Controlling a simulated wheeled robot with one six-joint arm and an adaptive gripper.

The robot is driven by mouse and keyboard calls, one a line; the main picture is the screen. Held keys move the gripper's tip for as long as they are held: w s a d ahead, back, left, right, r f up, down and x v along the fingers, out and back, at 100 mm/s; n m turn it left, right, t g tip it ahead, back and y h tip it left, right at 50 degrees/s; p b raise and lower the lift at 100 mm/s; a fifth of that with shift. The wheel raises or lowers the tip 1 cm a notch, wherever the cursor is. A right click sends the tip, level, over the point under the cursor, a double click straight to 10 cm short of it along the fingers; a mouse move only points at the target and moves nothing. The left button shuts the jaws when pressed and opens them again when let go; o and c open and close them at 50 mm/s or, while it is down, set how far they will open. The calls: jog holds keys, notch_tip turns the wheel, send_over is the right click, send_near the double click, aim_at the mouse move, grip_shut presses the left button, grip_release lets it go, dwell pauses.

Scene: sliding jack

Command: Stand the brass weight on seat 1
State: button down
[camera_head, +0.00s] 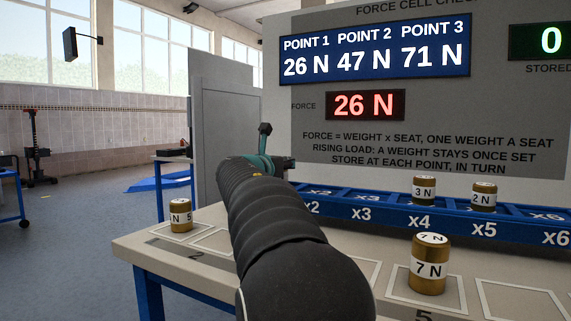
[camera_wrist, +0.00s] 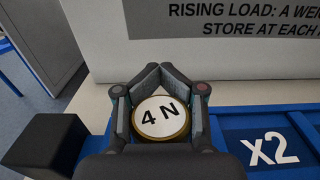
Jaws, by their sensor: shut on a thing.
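My gripper (camera_wrist: 160,70) is shut on the brass weight (camera_wrist: 160,117) marked 4 N, with its fingers around both sides. The weight looks upright, seen from above. It is at the blue rail (camera_wrist: 225,130), directly left of the x2 seat (camera_wrist: 272,148), where seat 1 lies. Its base is hidden, so contact is not visible. In the head view my arm hides the weight and seat 1; only part of the gripper shows. The red force display (camera_head: 365,105) reads 26 N, matching POINT 1 on the blue panel (camera_head: 375,53). The green stored display (camera_head: 545,41) reads 0.
A 3 N weight (camera_head: 424,188) stands at x4 and a 2 N weight (camera_head: 483,196) at x5. A 7 N weight (camera_head: 428,268) and another brass weight (camera_head: 181,216) stand on the bench (camera_head: 140,247). A black block (camera_wrist: 45,143) is left of the gripper.

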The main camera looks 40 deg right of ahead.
jog(key=c, duration=0.7)
grip_release()
jog(key=shift+r, duration=0.1)
jog(key=v, duration=1.2)
jog(key=shift+b, duration=0.4)
